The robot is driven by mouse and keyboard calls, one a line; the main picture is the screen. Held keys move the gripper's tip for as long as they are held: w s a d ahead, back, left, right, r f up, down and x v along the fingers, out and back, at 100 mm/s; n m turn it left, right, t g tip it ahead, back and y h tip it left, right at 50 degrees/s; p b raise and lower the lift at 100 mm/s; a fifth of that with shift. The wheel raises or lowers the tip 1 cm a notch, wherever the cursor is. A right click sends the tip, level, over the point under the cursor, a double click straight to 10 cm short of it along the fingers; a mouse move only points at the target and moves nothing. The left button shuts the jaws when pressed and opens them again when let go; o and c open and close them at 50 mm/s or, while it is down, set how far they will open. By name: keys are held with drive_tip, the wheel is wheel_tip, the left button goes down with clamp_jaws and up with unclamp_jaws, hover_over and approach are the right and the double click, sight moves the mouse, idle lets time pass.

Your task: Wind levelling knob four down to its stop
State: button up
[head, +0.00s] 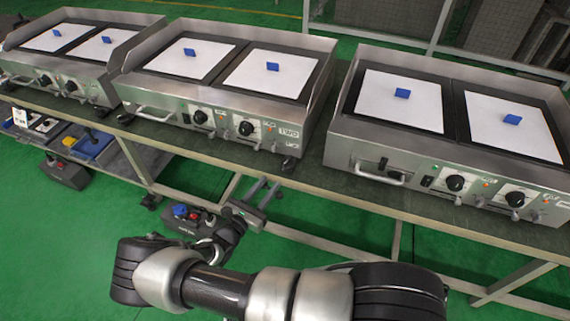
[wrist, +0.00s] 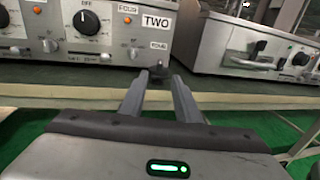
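The griddle marked TWO (head: 215,80) stands in the middle of the bench, with its TWO label also showing in the wrist view (wrist: 157,21). A dark levelling knob (wrist: 158,69) sits under its front right corner, below a small label (wrist: 159,45) that seems to read FOUR. The knob also shows in the head view (head: 289,164). My gripper (head: 264,189) is open and empty, below and in front of the bench edge. In the wrist view its two fingers (wrist: 160,77) point at the knob, which appears just beyond and between the tips. Contact is not visible.
Another griddle (head: 400,155) stands to the right, across a gap, and one (head: 75,55) to the left. The bench edge (head: 330,182) runs close above my gripper. Dark boxes with knobs (head: 180,215) and blue bins (head: 92,146) sit below the bench.

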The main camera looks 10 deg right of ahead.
sight(284, 164)
drive_tip(key=x, duration=1.1)
drive_tip(key=shift+w+d+b, duration=0.25)
drive_tip(key=shift+b, duration=0.05)
drive_tip(key=shift+c, duration=0.5)
clamp_jaws()
